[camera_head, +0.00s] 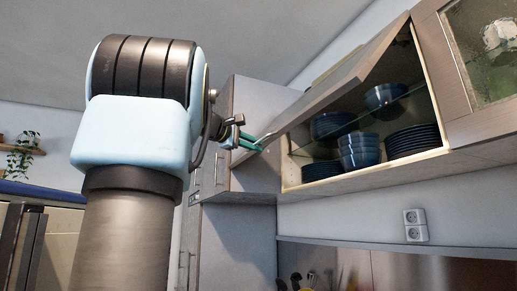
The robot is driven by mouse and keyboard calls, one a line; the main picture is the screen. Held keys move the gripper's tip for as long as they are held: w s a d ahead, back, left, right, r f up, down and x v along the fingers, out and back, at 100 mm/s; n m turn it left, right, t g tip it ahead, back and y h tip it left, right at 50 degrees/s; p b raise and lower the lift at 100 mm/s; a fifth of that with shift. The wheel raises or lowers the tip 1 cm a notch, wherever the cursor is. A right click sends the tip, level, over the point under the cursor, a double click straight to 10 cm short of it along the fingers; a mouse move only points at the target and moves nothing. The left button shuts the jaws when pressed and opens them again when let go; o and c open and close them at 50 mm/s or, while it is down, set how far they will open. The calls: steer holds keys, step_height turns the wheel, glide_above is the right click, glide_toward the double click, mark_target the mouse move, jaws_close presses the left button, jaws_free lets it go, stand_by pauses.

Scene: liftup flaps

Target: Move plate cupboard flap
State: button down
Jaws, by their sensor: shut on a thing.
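The plate cupboard flap (340,88) is a grey wooden lift-up door, raised and tilted outward from its top edge. The open cupboard (330,183) behind it holds stacked dark blue plates (413,140) and bowls (359,150), with a glass shelf. My gripper (258,145), with green fingers, is at the flap's lower left edge and is shut on what seems to be its handle or edge. The exact contact is small and partly hidden by my arm.
A glass-fronted cabinet (485,45) adjoins on the right. A tall grey cabinet (240,170) stands left of the open cupboard, close to my gripper. A wall socket (415,225) is below. A plant (23,153) sits on a shelf at far left.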

steer(key=shift+s+a+r, duration=0.15)
steer(key=shift+a+r, duration=0.2)
steer(key=shift+r, duration=0.25)
steer(key=c, duration=1.2)
jaws_free()
steer(key=b+v, duration=0.1)
steer(key=v, duration=0.2)
steer(key=b+v, duration=0.1)
steer(key=v, duration=0.2)
steer(key=f+b+v, duration=0.1)
steer(key=v, duration=0.3)
steer(key=shift+s+b, duration=0.2)
steer(key=shift+b, duration=0.15)
